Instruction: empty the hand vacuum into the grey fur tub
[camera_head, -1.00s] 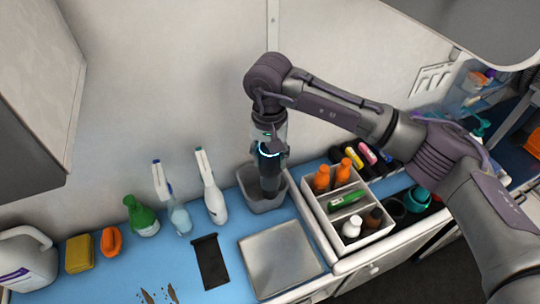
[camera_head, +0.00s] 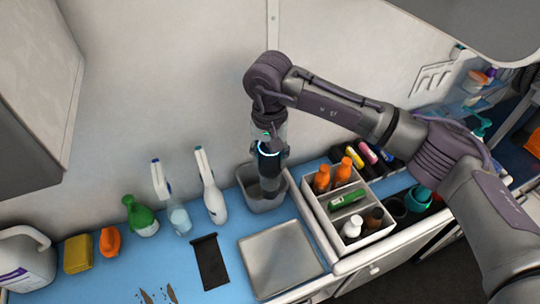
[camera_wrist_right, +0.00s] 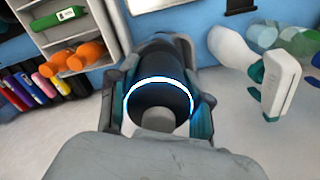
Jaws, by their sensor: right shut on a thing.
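The grey fur tub (camera_head: 263,206) stands on the blue counter by the wall, left of the white caddy. My right gripper (camera_head: 268,146) points down above the tub, shut on the hand vacuum (camera_head: 269,170). The vacuum is a dark cylinder hanging roughly upright, with its lower end at or inside the tub's mouth. In the wrist view the vacuum (camera_wrist_right: 158,97), with a bright blue-white ring, sits between the two fingers. I cannot see the tub's inside. My left gripper is not in view.
The white caddy (camera_head: 327,232) with bottles is close on the tub's right. A white spray bottle (camera_head: 214,203) stands just left. A metal tray (camera_head: 279,260) and black mat (camera_head: 209,262) lie in front. Green bottle, orange item and yellow sponge stand further left.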

